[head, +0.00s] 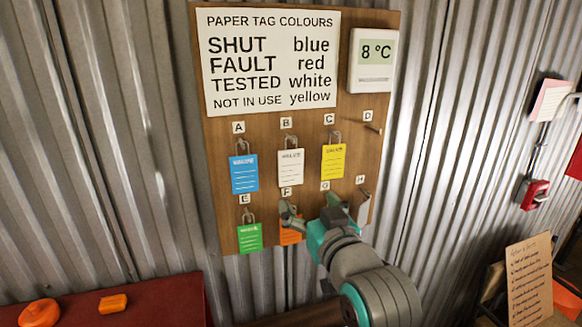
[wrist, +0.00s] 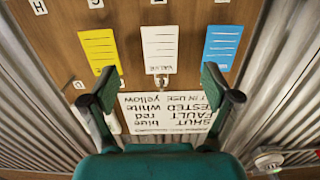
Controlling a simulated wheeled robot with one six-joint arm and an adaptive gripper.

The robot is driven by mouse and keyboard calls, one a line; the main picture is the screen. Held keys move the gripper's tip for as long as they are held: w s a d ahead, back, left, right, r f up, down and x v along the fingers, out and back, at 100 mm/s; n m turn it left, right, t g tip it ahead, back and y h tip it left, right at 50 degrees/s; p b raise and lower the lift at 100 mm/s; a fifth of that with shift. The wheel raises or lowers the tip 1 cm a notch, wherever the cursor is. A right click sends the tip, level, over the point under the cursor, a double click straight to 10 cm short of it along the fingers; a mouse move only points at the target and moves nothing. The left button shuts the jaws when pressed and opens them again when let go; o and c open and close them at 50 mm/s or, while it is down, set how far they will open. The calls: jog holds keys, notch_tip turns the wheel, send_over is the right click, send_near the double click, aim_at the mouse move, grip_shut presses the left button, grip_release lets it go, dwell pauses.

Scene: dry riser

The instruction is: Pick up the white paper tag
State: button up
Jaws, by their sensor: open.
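The white paper tag (head: 290,170) hangs from a hook under letter B on the brown wooden board (head: 216,196). A blue tag (head: 244,174) hangs to its left and a yellow tag (head: 333,162) to its right. My gripper (head: 313,213) is open and empty, below the white tag in the head view and partly in front of an orange tag (head: 290,237) under F. In the wrist view the picture is upside down; the white tag (wrist: 162,46) shows ahead, beyond and between the two open fingers (wrist: 165,85).
A green tag (head: 250,238) hangs under E. Hook D (head: 374,129) looks bare. A colour sign (head: 270,60) and a thermometer (head: 374,62) sit above the tags. A red surface (head: 150,300) with orange items is at lower left.

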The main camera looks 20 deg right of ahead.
send_near(291, 159)
jog(key=w, duration=1)
jog(key=shift+w+f, duration=0.1)
jog(key=shift+w, duration=0.05)
jog(key=c, duration=0.9)
